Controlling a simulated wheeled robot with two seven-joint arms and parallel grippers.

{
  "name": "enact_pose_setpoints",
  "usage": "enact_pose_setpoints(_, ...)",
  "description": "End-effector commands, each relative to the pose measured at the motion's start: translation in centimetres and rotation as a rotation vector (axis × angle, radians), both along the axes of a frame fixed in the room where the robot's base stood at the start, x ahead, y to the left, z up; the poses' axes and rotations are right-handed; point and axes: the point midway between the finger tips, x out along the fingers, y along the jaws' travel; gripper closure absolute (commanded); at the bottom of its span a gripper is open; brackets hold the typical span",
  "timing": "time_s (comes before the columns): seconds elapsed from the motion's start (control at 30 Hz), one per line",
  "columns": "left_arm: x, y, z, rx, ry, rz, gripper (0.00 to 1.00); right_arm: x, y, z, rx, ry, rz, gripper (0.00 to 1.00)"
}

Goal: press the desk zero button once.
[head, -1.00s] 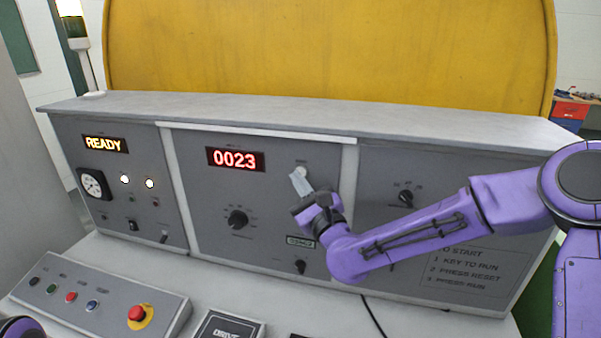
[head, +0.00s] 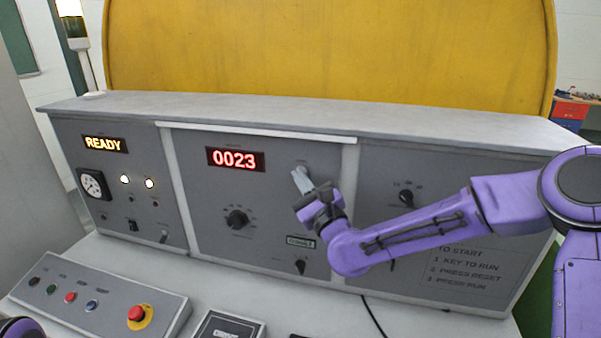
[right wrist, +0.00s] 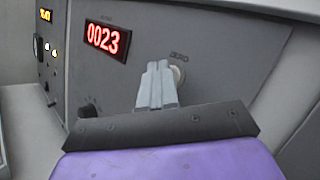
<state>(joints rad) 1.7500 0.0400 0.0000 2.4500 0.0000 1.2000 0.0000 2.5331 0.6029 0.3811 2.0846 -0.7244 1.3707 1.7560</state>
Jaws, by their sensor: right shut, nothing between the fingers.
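The zero button is a pale round button on the desk's grey middle panel (head: 200,180), right of the red 0023 display (head: 235,159). In the right wrist view the button (right wrist: 179,75) shows partly behind the fingertips, under a ZERO label. My right gripper (head: 298,174) is shut and empty, its fingertips at the button. In the head view they cover the button almost wholly. I cannot tell whether they touch it. The tips also show in the right wrist view (right wrist: 157,66). Only a bit of my left arm shows at the lower left corner; its gripper is out of sight.
A black knob (head: 237,219) and a small switch (head: 300,267) sit on the same panel. The left panel has a READY display (head: 105,144) and a gauge (head: 93,184). In front stands a button box with a red emergency stop (head: 137,313).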

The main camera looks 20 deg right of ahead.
Motion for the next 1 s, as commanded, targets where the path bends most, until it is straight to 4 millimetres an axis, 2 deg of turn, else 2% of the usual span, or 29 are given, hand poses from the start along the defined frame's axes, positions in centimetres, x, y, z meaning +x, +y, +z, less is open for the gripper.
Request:
enact_pose_setpoints(0.57,0.0,0.0,-0.1,0.000,0.000,0.000,0.66,0.2,-0.2,0.0,0.000,0.000,-0.001,1.00)
enact_pose_setpoints(1.0,0.0,0.0,-0.5,0.000,0.000,0.000,0.66,-1.1,0.7,0.0,0.001,0.000,-0.001,1.00)
